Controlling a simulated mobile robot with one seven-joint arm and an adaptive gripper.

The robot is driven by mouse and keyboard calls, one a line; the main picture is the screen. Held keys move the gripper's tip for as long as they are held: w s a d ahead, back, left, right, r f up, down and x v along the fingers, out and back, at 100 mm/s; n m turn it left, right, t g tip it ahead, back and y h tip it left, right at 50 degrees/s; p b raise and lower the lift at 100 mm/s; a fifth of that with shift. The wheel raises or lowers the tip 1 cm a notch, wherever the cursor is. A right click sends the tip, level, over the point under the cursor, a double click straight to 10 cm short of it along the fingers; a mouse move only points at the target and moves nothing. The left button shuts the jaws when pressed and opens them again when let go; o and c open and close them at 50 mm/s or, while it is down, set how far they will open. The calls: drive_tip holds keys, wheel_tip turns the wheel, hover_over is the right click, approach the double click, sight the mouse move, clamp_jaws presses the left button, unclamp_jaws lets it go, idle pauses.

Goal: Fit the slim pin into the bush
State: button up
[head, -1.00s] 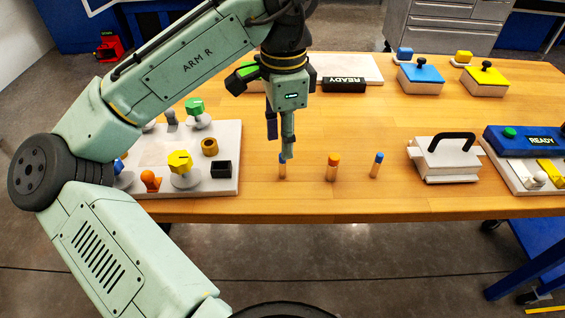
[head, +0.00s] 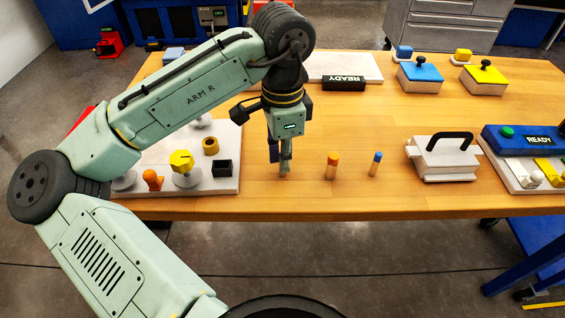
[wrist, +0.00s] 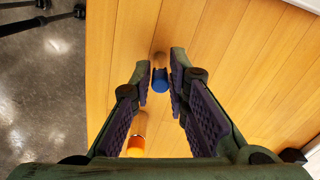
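Three upright pins stand in a row on the table. The leftmost, blue-capped pin (wrist: 160,81) is between my fingertips, with narrow gaps seeming to show beside its cap. In the head view only its lower end (head: 283,176) shows. My gripper (wrist: 160,72) points down, open around this pin; it also shows in the head view (head: 280,166). To the right stand a thicker orange-capped pin (head: 332,166) and another narrow blue-capped pin (head: 376,164). I cannot tell which blue-capped pin is slimmer. A brass-coloured ring, seemingly the bush (head: 211,146), sits on the white board.
The white board (head: 228,188) also carries a yellow knob (head: 181,160), an orange knob (head: 152,180) and a black square holder (head: 222,168). A white block with a black handle (head: 443,157) stands right of the pins. The table's front edge is close to the pins.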

clamp_jaws()
drive_tip(key=shift+r, duration=0.1)
drive_tip(key=shift+r, duration=0.5)
wheel_tip(320, 180, up, 2)
drive_tip(key=shift+r+b, duration=0.15)
drive_tip(key=shift+b, duration=0.4)
drive_tip(key=s+r+b, duration=0.1)
drive_tip(key=s+b, duration=0.1)
drive_tip(key=s, duration=1.4)
drive_tip(key=shift+a+r+b, duration=0.2)
drive_tip(key=shift+r+b, duration=0.05)
drive_tip(key=shift+b, duration=0.05)
